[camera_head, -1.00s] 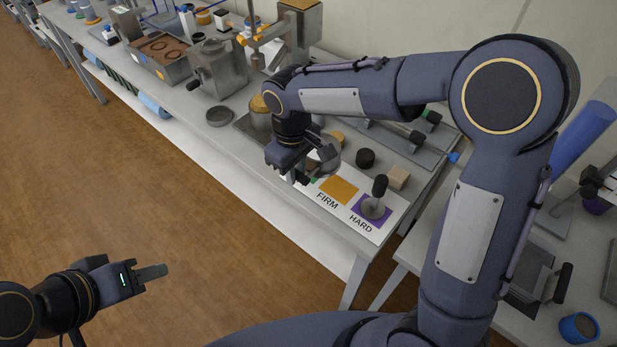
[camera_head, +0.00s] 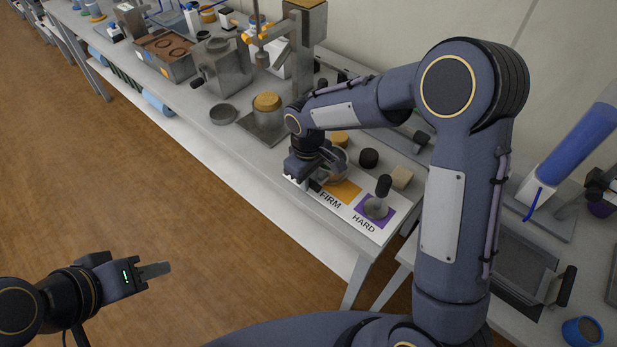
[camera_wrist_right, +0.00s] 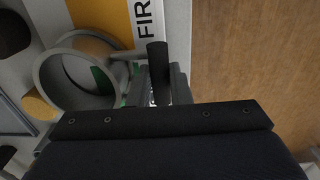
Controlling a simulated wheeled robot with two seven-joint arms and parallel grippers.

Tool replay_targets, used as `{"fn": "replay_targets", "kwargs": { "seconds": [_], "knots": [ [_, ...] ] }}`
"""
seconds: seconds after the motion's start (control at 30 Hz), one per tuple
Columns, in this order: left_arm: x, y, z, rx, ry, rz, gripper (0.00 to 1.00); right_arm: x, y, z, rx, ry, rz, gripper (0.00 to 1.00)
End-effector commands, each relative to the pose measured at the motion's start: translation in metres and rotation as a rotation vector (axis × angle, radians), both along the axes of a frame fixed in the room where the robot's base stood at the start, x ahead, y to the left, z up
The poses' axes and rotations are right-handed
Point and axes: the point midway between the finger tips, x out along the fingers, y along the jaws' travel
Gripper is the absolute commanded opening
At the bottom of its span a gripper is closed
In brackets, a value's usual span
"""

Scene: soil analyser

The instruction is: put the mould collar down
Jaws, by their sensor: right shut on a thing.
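The mould collar is a grey open ring with a dark handle; it shows in the right wrist view (camera_wrist_right: 48,88) and partly in the head view (camera_head: 342,158). My right gripper (camera_head: 316,182) is shut on its handle, and the fingers also show in the right wrist view (camera_wrist_right: 160,88). The ring is over the card's end beside the orange FIRM patch (camera_head: 345,189), with some green showing through it. I cannot tell whether it touches the card. My left gripper (camera_head: 154,270) is over the floor, far from the bench; its finger gap is not clear.
A handled metal piece (camera_head: 377,207) stands on the purple HARD patch. A black cylinder (camera_head: 368,158) and a beige block (camera_head: 401,177) stand behind the card.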

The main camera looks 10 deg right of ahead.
Motion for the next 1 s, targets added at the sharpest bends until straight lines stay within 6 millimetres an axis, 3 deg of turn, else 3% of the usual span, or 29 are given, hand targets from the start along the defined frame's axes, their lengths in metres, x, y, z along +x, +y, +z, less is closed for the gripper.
{"fn": "replay_targets", "kwargs": {
  "seconds": [0.03,0.17,0.53,0.67,1.0],
  "knots": [
    [0.000,0.000,0.000,0.000,0.000,0.000,0.36,0.000,0.000,0.000,0.000,0.000,0.000,0.21],
    [0.000,0.000,0.000,0.000,0.000,0.000,0.36,0.000,0.000,0.000,0.000,0.000,0.000,0.38],
    [0.000,0.000,0.001,0.000,0.000,0.000,0.36,0.001,0.001,0.006,0.001,-0.003,0.000,0.39],
    [0.000,0.000,0.002,0.000,0.000,0.000,0.36,0.001,0.001,0.025,0.003,-0.005,0.000,0.39],
    [0.000,0.000,0.007,0.000,0.000,0.000,0.36,0.000,0.002,0.095,0.002,-0.005,0.001,0.39]
  ]
}}
